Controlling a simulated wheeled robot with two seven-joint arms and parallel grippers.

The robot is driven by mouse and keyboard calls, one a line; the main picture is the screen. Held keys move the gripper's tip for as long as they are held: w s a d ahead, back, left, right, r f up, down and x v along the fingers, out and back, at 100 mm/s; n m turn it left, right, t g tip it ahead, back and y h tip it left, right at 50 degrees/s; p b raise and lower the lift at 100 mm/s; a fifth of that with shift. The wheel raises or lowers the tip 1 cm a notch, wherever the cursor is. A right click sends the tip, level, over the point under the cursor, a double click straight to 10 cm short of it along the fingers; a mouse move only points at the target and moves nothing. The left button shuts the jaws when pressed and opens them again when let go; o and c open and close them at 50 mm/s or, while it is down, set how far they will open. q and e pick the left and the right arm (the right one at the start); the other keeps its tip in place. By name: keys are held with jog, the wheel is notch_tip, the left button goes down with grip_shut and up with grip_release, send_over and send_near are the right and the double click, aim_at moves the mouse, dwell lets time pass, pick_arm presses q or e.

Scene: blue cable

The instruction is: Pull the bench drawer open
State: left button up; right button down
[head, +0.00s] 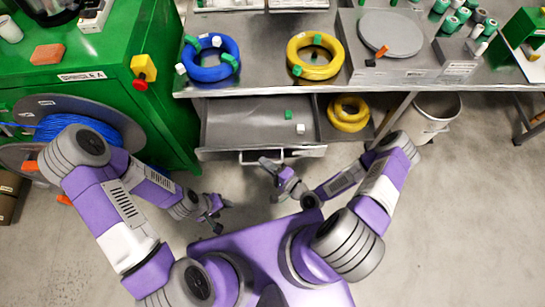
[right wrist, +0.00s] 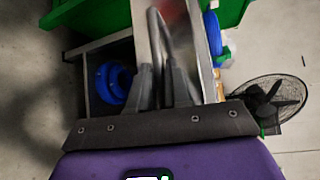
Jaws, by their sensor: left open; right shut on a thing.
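The bench drawer (head: 243,122) stands out from under the metal bench in the head view, its inside showing with a small green block (head: 288,114) and a small white block (head: 300,129). Its handle (head: 247,160) is on the front panel. My right gripper (head: 268,162) is at the right part of the handle. In the right wrist view its fingers (right wrist: 166,88) are shut on the handle bar (right wrist: 157,30); the exact contact is partly hidden. My left gripper (head: 221,206) is open and empty over the floor, left of and nearer than the drawer.
A green cabinet (head: 155,110) stands left of the drawer, with a blue cable reel (head: 70,122) before it. Blue (head: 210,58) and yellow (head: 314,56) coils lie on the bench top (head: 265,75). Another yellow coil (head: 348,113) and a bin (head: 432,115) are at right. Floor before the drawer is clear.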

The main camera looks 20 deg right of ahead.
pick_arm(q)
jog(key=shift+d, duration=0.15)
pick_arm(e)
jog(key=shift+s+a, duration=0.1)
jog(key=shift+s, duration=0.25)
jog(key=c, duration=1.2)
grip_release()
jog(key=shift+o, duration=0.2)
